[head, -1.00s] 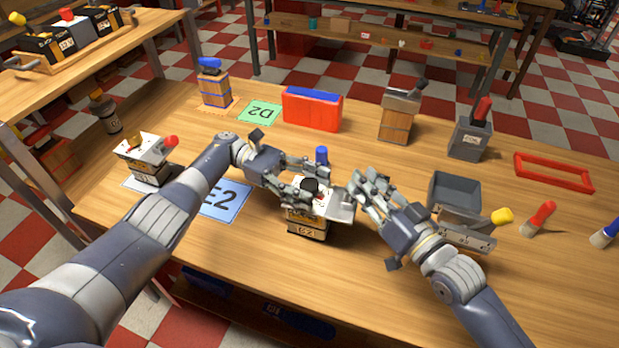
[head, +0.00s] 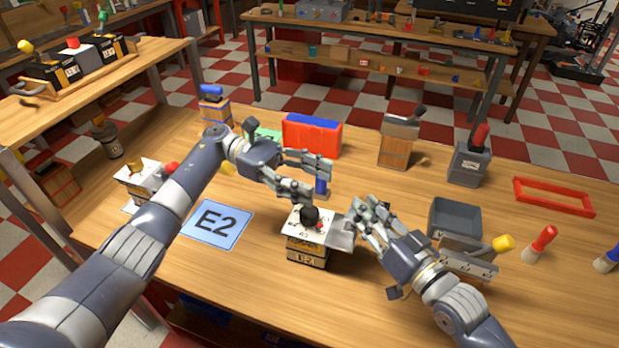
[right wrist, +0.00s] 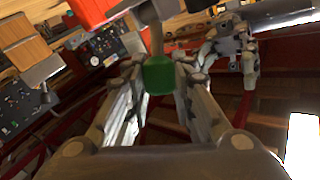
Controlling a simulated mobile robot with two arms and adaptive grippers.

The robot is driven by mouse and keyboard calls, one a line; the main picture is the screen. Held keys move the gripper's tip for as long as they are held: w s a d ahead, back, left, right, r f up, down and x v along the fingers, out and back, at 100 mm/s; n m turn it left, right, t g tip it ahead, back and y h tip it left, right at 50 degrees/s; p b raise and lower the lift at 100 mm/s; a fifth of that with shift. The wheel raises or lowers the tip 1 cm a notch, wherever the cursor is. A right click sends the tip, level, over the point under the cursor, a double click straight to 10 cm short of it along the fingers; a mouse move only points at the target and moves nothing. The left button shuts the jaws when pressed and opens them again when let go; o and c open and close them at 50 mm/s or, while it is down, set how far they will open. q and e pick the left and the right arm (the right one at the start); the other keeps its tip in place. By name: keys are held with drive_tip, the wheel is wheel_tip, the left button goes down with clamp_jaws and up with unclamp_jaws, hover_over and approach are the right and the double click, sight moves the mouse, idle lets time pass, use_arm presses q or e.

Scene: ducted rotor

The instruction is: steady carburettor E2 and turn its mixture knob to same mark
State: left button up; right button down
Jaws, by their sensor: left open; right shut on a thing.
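My right gripper (head: 362,228) is at the carburettor's right side, beside a grey metal plate. In the right wrist view its fingers are shut on a green handle (right wrist: 159,76), which the fingers hide in the head view.
A similar white-topped unit (head: 143,178) with a red handle stands at the left, partly behind my left arm. A red and blue box (head: 312,137) stands behind. A grey bin (head: 456,218) and a yellow-handled tool (head: 502,244) lie right. The front bench is clear.

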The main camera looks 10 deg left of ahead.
sight(309, 211)
use_arm(q)
drive_tip(key=shift+s+f+t, duration=0.15)
drive_tip(key=shift+f+t, duration=0.15)
drive_tip(key=shift+f, duration=0.15)
drive_tip(key=s+a+f+n+t, duration=0.1)
drive_tip(key=t, duration=0.1)
drive_tip(key=s+a+f+n+t+h, duration=0.1)
drive_tip(key=f+n+t, duration=0.1)
drive_tip(key=s+a+f+n+t+h, duration=0.1)
drive_tip(key=t, duration=0.1)
drive_tip(key=shift+f, duration=0.2)
drive_tip(key=s+a+f+n+t+y, duration=0.3)
drive_tip(key=a+f+n+t, duration=0.1)
drive_tip(key=a+n+t, duration=0.3)
drive_tip(key=shift+m+t, duration=0.5)
drive_tip(key=shift+t, duration=0.3)
drive_tip(key=x, duration=1.2)
drive_tip(key=shift+w+a+f, duration=0.25)
drive_tip(key=shift+w+f, duration=0.05)
drive_tip(key=shift+f, duration=0.1)
drive_tip(key=c, duration=1.1)
